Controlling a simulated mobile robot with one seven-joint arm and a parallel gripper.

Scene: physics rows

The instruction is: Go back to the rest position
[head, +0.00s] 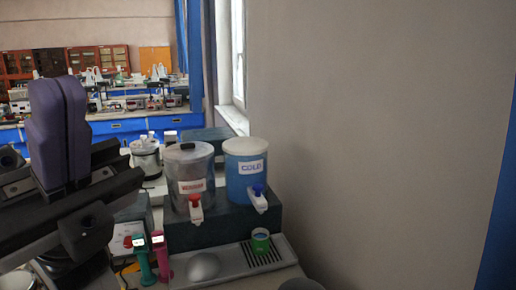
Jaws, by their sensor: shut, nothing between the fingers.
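My gripper (58,88) is at the left of the head view, close to the camera. Its two purple fingers point up and lie together, with nothing seen between them. The dark gripper body and arm parts below hide some of the bench's left side. The gripper is to the left of the drink dispensers and apart from them in the picture.
A grey dispenser (188,165) with a red label and a blue dispenser (246,180) marked COLD stand on a dark stand (226,227). A green cup (261,241) stands on the drip tray (232,262). Teal (145,262) and pink (163,262) handled items stand near my arm. A bare wall fills the right.

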